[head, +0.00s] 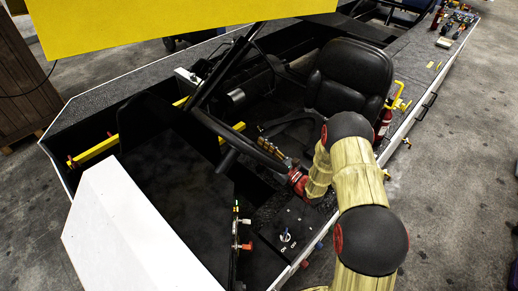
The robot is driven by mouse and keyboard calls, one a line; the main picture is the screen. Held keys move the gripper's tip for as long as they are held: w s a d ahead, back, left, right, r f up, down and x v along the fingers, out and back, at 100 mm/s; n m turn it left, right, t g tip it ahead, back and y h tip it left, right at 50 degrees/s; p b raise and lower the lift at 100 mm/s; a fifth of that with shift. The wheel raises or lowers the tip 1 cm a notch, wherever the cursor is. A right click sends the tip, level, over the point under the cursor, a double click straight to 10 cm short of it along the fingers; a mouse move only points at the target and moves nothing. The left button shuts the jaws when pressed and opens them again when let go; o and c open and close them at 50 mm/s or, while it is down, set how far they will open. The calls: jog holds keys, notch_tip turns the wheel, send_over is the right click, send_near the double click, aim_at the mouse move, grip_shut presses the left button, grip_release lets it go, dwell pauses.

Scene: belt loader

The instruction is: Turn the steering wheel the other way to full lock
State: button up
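The steering wheel (228,132) is black and seen nearly edge-on, as a thick dark rim in front of the driver's seat. My gripper (266,145) is at the right-hand part of the rim, reaching in from the right. Its brownish fingers overlap or touch the rim. I cannot tell whether they close around it, as the fingers are small and dark here. The wheel's spokes and far side are hard to make out, so its turn angle does not show.
A black seat (352,75) stands behind the wheel. A yellow panel (150,22) hangs across the top left. A white cover (125,235) is at the lower left. A control panel (287,232) with a key-like switch lies below my gripper. A red extinguisher (383,122) is beside the seat.

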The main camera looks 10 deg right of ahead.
jog(key=v, duration=1.2)
